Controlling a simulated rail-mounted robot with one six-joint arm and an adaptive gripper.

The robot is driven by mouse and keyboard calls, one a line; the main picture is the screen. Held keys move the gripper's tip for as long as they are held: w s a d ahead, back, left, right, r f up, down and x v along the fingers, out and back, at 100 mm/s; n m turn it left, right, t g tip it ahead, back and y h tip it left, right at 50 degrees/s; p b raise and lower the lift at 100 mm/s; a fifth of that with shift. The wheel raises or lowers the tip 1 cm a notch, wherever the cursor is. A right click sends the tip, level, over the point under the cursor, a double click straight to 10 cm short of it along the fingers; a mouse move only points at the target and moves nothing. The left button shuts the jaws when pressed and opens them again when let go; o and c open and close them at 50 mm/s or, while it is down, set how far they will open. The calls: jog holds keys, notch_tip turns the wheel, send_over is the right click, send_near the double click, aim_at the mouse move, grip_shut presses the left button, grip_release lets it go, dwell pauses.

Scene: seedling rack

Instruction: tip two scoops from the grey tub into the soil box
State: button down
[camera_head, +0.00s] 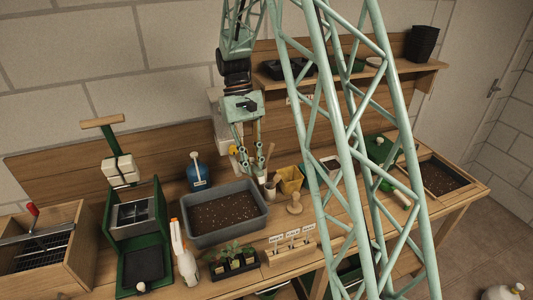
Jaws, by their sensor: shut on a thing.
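The grey tub (262,222) is a wide rectangular container of dark brown soil in the middle of the bench. My gripper (249,172) points down over the tub's far right corner. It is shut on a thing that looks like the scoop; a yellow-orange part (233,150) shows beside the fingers. The rest of that thing is too small and hidden to make out, and I cannot tell whether it carries soil. A wooden-framed box with dark soil (440,178) at the bench's right end looks like the soil box.
A blue container (198,172) stands behind the tub. A yellow pot (291,180) and a small cup (270,190) stand right of it. A white spray bottle (184,255), seedling tray (233,264) and labelled wooden block (289,249) stand in front. My lattice column hides part of the bench.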

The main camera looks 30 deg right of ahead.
jog(key=s+a+f+n+g+p, duration=0.1)
jog(key=s+a+f, duration=0.2)
jog(key=a, duration=0.6)
jog(key=shift+s+a+n+h, duration=0.25)
jog(key=shift+s+n+h, duration=0.05)
jog(key=shift+h, duration=0.1)
jog(key=shift+f, duration=0.25)
jog(key=w+f+g+b, duration=0.1)
jog(key=w+f+b, duration=0.2)
jog(key=f, duration=0.8)
jog(key=shift+w+a+f+g+b, duration=0.3)
jog(key=shift+w+a+g+b, duration=0.1)
jog(key=shift+w, duration=0.35)
dwell(0.9)
jog(key=shift+s+f+t+b, duration=0.2)
jog(key=shift+t+b, duration=0.55)
jog(key=shift+b, duration=0.25)
jog(key=shift+s+f+t+b, duration=0.1)
jog(key=shift+s+t+b, duration=0.1)
jog(key=shift+t+b, duration=0.7)
notch_tip(320, 180, up, 11)
jog(key=s+t+y+b, duration=0.1)
jog(key=s+t+b, duration=0.1)
jog(key=t, duration=0.1)
jog(key=shift+s+d+f+t, duration=0.2)
jog(key=shift+s+d+t, duration=0.1)
jog(key=shift+s+t, duration=0.1)
jog(key=shift+r, duration=0.1)
dwell(0.5)
